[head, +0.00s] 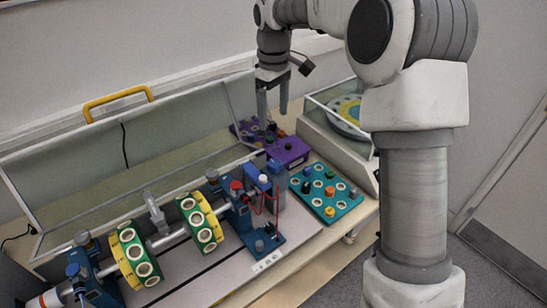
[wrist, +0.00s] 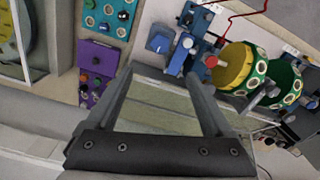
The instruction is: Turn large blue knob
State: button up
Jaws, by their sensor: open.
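A large blue block-like part with a rounded face, which looks like the large blue knob (wrist: 160,39), shows in the wrist view just beyond my fingertips. In the head view, a blue part (head: 275,168) stands at the right end of the shaft rig, beside a white-topped blue post (head: 263,180). I cannot tell for sure which blue part is the knob. My gripper (head: 273,108) hangs pointing down above the back of the bench. Its two fingers, also seen in the wrist view (wrist: 158,77), are apart with nothing between them.
The rig carries yellow-green discs (head: 200,220) and a red knob (head: 236,186). A purple box (head: 288,150) and a teal panel (head: 345,207) with several knobs lie to its right. A clear cover (head: 75,180) stands open behind. A glass-fronted case (head: 335,128) stands right of my gripper.

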aim_at(274, 162)
notch_tip(274, 162, down, 16)
jog(key=shift+r+p, duration=0.1)
jog(key=shift+p, duration=0.3)
grip_shut()
dwell(0.3)
